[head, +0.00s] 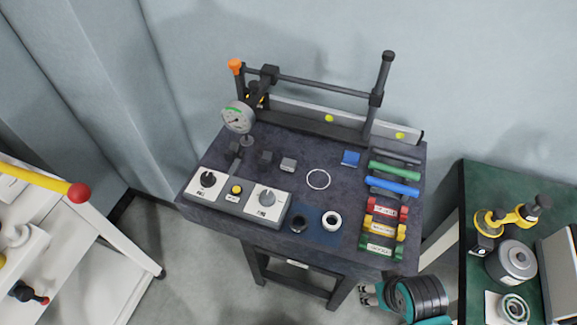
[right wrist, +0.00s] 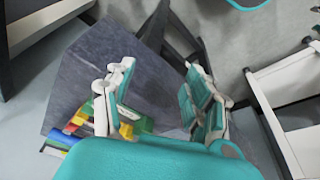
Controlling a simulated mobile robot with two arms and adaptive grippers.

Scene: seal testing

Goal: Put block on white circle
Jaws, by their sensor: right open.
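A white circle (head: 318,179) is an outline on the dark tabletop, and its inside is empty. A small grey block (head: 288,164) sits left of it. A darker block (head: 266,156) stands further left, and a blue block (head: 350,158) lies to the upper right of the circle. I cannot tell which block is meant. My right gripper (head: 368,295) is at the table's front right, low and away from the blocks. In the right wrist view its two fingers (right wrist: 158,88) are spread, with nothing between them. My left gripper is not in view.
Switch boxes (head: 267,201) and a gauge (head: 238,117) stand at the left of the table. Coloured rods and labelled clamps (head: 383,229) line the right. Two rings lie on a blue mat (head: 318,239) at the front. A metal frame (head: 320,86) stands behind.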

